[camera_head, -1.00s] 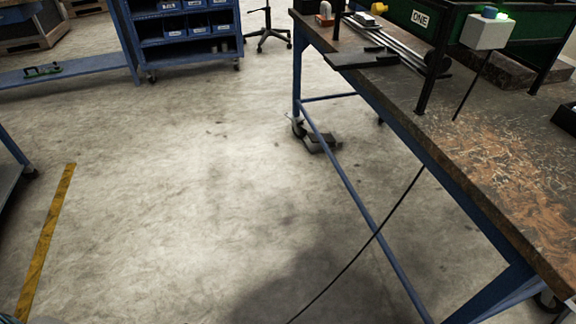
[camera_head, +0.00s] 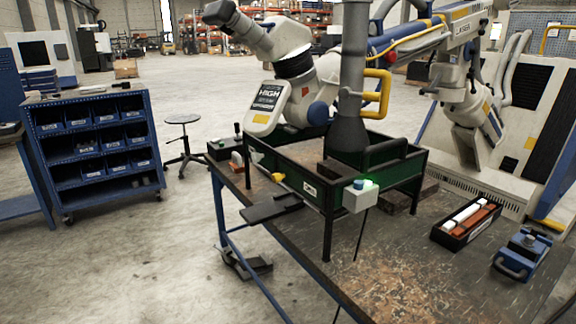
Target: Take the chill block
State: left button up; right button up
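No object is plainly marked as the chill block, and I cannot tell which one it is. A dark brown block (camera_head: 337,171) sits inside the green open frame (camera_head: 290,172) on the workbench. Another dark block (camera_head: 396,201) lies on the bench beside the frame. A blue handled device (camera_head: 522,254) stands at the bench's right side. A black tray (camera_head: 447,240) holds a white bar (camera_head: 463,213) and a reddish bar (camera_head: 475,222). Neither of my grippers shows in the head view.
The workbench (camera_head: 390,270) has a bare scratched front area. A large white jointed arm (camera_head: 285,55) hangs over the green frame. A grey control box (camera_head: 360,197) with a green light stands at its corner. A blue bin rack (camera_head: 95,150) and stool (camera_head: 182,140) stand left; floor between is open.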

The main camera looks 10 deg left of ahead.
aim_at(236, 166)
jog(key=i+j+z, duration=0.15)
jog(key=j+z, duration=0.15)
jog(key=i+j+z, duration=0.15)
jog(key=j+z, duration=0.2)
jog(key=i+j+z, duration=0.1)
jog(key=j+z, duration=0.55)
